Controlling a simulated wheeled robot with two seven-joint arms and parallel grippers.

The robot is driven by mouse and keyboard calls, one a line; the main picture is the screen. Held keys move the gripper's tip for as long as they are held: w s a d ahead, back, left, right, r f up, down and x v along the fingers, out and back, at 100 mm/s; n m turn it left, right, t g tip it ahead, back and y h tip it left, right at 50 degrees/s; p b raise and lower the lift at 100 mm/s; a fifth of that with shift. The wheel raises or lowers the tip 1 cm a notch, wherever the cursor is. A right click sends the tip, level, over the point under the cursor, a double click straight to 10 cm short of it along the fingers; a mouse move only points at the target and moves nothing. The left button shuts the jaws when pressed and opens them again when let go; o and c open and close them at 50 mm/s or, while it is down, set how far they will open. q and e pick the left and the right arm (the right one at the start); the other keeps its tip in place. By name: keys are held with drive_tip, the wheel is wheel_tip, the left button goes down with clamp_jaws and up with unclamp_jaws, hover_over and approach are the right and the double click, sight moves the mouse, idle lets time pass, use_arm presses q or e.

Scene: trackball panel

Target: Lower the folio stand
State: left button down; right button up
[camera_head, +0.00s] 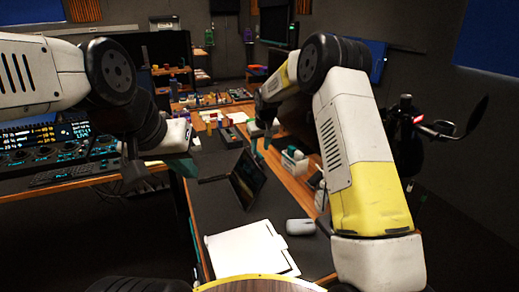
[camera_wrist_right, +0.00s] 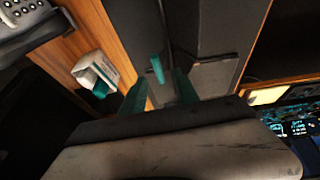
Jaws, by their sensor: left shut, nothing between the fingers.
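The folio stand (camera_head: 248,180) is a dark tablet-like panel, standing tilted on the dark mat of the desk. My right gripper (camera_head: 262,138) is above and beyond the panel, apart from it. In the right wrist view its two teal fingers (camera_wrist_right: 158,88) are spread, with no held object visible between them. A small teal piece (camera_wrist_right: 157,68) shows beyond the fingers; I cannot tell what it is. My left gripper (camera_head: 132,170) is shut and empty, to the left of the panel, near the desk's left edge. The lower back of the folio is hidden.
A white notebook (camera_head: 250,250) and a white mouse (camera_head: 300,227) lie in front of the folio. White boxes (camera_head: 294,160) stand to its right, and small bottles and boxes crowd the far desk. A control console (camera_head: 55,150) is at left.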

sight(260, 154)
drive_tip(key=shift+x, duration=2)
clamp_jaws()
drive_tip(key=shift+d, duration=0.1)
